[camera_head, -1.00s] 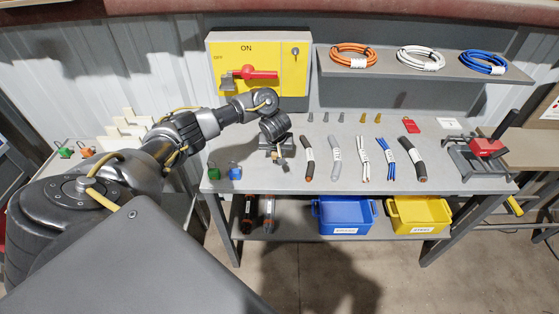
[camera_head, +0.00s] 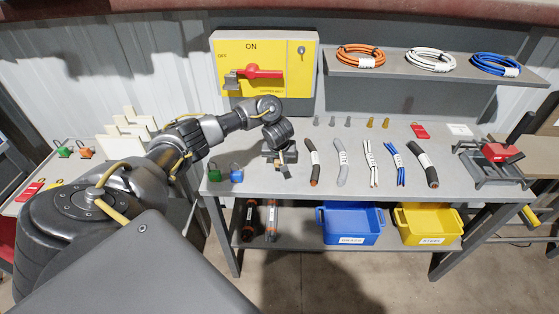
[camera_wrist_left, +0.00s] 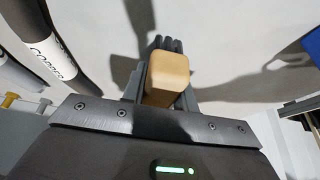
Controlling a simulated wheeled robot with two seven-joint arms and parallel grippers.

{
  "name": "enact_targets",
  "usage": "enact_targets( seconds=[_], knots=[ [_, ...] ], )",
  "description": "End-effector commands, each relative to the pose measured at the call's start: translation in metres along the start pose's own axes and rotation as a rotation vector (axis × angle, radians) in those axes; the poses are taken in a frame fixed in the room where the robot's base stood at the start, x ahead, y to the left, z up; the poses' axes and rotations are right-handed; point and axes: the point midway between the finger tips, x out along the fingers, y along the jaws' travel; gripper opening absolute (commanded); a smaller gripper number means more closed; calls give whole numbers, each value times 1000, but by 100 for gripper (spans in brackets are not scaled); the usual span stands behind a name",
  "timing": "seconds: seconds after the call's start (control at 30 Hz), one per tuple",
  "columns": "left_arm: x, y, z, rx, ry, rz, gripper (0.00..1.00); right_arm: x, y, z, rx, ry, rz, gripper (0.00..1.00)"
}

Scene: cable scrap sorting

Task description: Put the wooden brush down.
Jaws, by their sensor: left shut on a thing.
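The wooden brush shows in the left wrist view as a pale tan block-like handle end (camera_wrist_left: 167,78), held between dark fingers. My left gripper (camera_head: 283,168) is shut on it over the left part of the grey workbench (camera_head: 262,183). In the head view the brush is small and mostly hidden by the gripper. I cannot tell whether the brush touches the bench top. My right gripper is not in view.
A black cable piece (camera_head: 313,161) lies just right of the gripper, with several more cable pieces beyond it. A yellow switch box (camera_head: 263,64) is behind. Blue (camera_head: 350,224) and yellow (camera_head: 428,224) bins sit below.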

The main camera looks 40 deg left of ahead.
Motion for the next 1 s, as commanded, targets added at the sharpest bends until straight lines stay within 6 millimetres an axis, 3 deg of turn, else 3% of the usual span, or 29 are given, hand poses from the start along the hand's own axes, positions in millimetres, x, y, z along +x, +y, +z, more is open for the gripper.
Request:
enact_targets(
  seconds=[0.53,0.57,0.7,1.0],
  knots=[
    [12,0,6,1,-3,-1,11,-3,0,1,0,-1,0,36],
    [13,0,7,2,-4,-2,33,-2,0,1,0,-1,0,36],
    [14,-1,8,4,-7,-5,51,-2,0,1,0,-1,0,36],
    [15,-6,10,3,-10,-13,51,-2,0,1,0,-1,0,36]
  ],
)
